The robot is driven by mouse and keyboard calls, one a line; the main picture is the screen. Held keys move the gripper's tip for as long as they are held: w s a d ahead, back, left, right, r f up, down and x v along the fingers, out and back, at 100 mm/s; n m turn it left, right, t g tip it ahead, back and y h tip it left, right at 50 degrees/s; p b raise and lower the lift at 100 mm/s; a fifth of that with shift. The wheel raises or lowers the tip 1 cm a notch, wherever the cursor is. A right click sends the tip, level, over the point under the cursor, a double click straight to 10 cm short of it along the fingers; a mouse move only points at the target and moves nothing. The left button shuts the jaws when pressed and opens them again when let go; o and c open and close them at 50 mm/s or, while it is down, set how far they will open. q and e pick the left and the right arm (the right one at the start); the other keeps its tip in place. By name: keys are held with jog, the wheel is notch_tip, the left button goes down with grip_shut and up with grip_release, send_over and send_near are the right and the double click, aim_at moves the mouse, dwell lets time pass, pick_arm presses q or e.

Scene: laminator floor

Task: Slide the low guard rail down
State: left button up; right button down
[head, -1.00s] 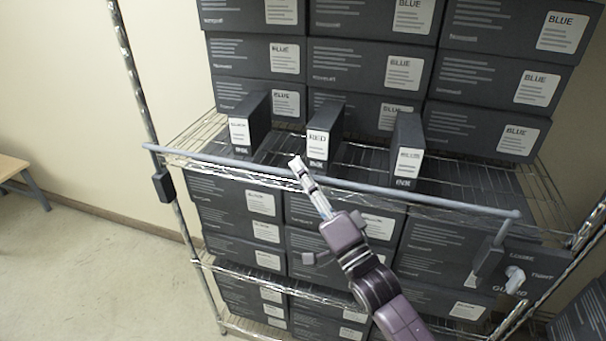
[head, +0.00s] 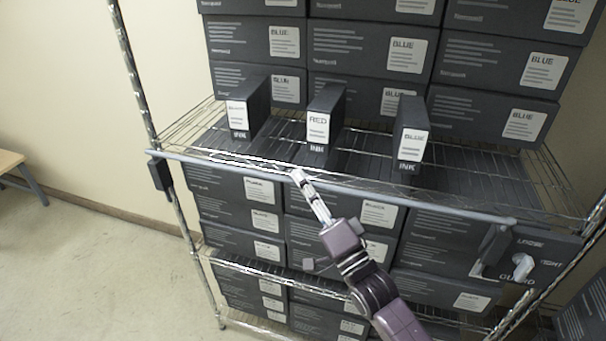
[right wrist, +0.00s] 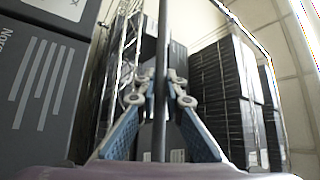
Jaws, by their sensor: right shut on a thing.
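The guard rail (head: 400,199) is a thin grey bar that runs across the front of the wire shelf, roughly level with the shelf edge. It ends at a dark slider block (head: 160,174) on the left post and a dark bracket (head: 490,248) on the right. My right gripper (head: 298,178) is shut on the rail left of its middle. In the right wrist view the two fingers (right wrist: 160,88) close around the rail (right wrist: 161,60), which shows as a dark bar. My left gripper is in neither view.
A plate with a white knob (head: 523,267) sits at the right post. Stacked dark cartons fill the rack.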

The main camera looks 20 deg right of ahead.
jog(key=shift+f+b, duration=0.35)
jog(key=shift+f, duration=0.9)
jog(key=c, duration=2)
grip_release()
jog(key=v, duration=1.2)
jog(key=shift+d, duration=0.1)
